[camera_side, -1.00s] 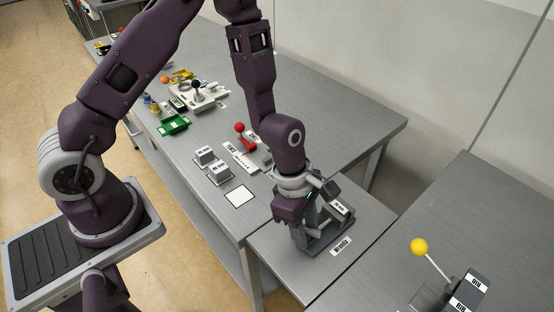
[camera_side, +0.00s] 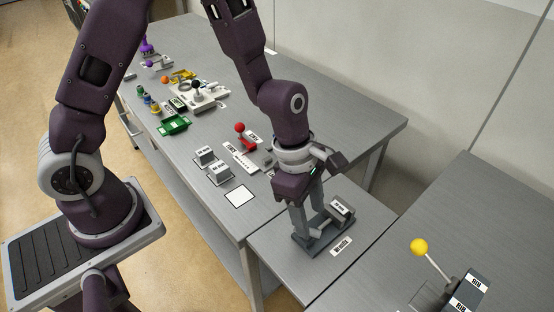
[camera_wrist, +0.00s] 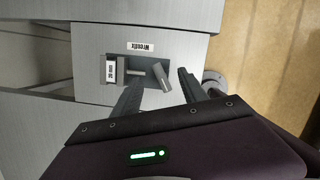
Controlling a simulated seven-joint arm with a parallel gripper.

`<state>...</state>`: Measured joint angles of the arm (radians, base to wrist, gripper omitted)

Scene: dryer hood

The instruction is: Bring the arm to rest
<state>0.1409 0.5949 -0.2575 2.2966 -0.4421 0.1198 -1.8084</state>
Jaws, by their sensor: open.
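My gripper (camera_side: 309,212) points down above a dark grey stand (camera_side: 323,241) on the steel table. In the side view its fingers overlap the stand's left part, so the exact gap is hard to judge. A grey block with a white label (camera_side: 340,207) sits on the stand's right side. The labelled block (camera_wrist: 113,70) and a grey cylinder (camera_wrist: 162,77) show beyond the fingertips, with a label plate (camera_wrist: 140,46) on the table behind.
A lever with a yellow knob (camera_side: 419,247) stands on the right table. A red-knobbed lever (camera_side: 240,128), two grey labelled blocks (camera_side: 219,173) and a white square (camera_side: 239,197) lie left of my gripper. A green tray (camera_side: 173,125) is farther back. Bare tabletop lies behind my arm.

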